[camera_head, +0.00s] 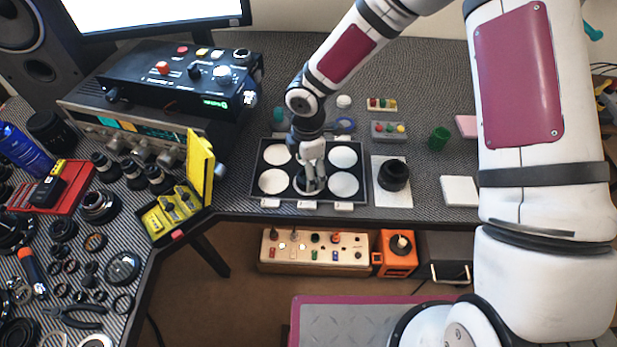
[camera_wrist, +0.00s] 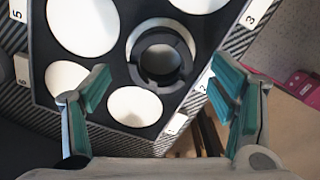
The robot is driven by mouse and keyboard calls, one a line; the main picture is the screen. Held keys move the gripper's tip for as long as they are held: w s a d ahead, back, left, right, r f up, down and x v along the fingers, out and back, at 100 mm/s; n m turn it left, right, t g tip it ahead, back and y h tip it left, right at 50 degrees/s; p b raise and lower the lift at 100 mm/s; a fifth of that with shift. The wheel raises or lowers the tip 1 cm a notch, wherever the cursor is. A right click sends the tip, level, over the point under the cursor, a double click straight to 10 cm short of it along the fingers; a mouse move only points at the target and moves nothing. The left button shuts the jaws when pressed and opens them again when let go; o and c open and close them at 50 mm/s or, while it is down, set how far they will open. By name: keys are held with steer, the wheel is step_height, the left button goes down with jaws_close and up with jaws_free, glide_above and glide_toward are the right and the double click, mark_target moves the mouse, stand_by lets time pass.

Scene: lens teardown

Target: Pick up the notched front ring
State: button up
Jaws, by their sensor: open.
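The notched front ring (camera_wrist: 160,54) is a dark ring with a notch on its near side. It lies in one of the round white wells of the black tray (camera_wrist: 115,58) in the wrist view, beside the label 2. In the head view the tray (camera_head: 257,167) is at the table's front edge, and the ring there is mostly hidden by my gripper. My gripper (camera_wrist: 161,88) is open above the tray, its green-padded fingers spread wide. The ring shows between and beyond the fingertips, with nothing held. In the head view my gripper (camera_head: 312,172) points down over the front middle well.
A black cylindrical part (camera_head: 393,175) stands on a white pad right of the tray. A yellow open case (camera_head: 200,165) is to the left. A green cup (camera_head: 439,139) and small trays (camera_head: 388,131) stand behind. The other visible wells look empty.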

steer(key=shift+f, duration=1.6)
steer(key=c, duration=1.1)
steer(key=shift+r, duration=0.1)
